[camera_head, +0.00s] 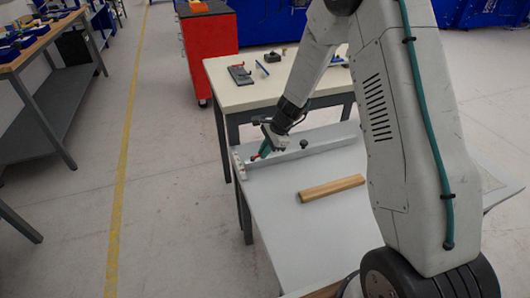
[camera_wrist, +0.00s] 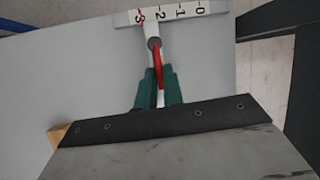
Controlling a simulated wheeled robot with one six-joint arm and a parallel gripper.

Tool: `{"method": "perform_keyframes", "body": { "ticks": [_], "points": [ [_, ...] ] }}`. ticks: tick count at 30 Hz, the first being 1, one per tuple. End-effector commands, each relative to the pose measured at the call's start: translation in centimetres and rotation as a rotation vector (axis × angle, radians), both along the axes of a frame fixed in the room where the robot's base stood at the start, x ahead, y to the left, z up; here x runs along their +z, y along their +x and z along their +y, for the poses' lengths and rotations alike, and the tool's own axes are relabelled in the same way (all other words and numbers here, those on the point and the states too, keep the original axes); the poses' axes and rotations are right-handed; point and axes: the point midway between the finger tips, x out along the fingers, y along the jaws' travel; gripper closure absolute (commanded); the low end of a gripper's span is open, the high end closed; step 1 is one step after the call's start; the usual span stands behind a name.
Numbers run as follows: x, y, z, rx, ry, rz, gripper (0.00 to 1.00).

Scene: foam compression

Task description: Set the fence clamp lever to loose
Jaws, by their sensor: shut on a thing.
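The red clamp lever (camera_wrist: 162,70) lies between the green fingertips of my gripper (camera_wrist: 159,88) in the wrist view. The jaws are shut on it. A grey round pivot (camera_wrist: 154,43) sits at its far end. In the head view my gripper (camera_head: 264,150) is at the left end of the long grey fence (camera_head: 302,149), and a small red bit of the lever (camera_head: 254,157) shows beside the fingertips. The lever's setting, loose or tight, cannot be read. A white scale (camera_wrist: 172,13) marked 3 to 0 lies beyond the pivot.
A wooden strip (camera_head: 331,188) lies on the grey table (camera_head: 300,235) in front of the fence. A small dark knob (camera_head: 304,144) stands at the fence. A cream workbench (camera_head: 235,95) with small tools stands behind. The table's front left is clear.

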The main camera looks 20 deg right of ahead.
Motion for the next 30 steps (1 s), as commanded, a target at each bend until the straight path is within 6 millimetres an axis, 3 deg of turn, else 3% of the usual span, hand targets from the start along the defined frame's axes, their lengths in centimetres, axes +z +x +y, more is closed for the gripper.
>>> {"method": "perform_keyframes", "body": {
  "ticks": [8,9,11,21,30],
  "points": [
    [0.0,0.0,0.0,0.018,0.000,0.001,1.00],
    [0.0,0.0,0.0,0.018,0.000,0.001,0.86],
    [0.0,0.0,0.0,0.018,0.000,0.001,0.69],
    [0.4,0.0,-0.1,0.016,0.000,0.000,0.69],
    [4.6,-0.6,-2.0,0.015,-0.001,-0.003,0.69]
  ]
}}
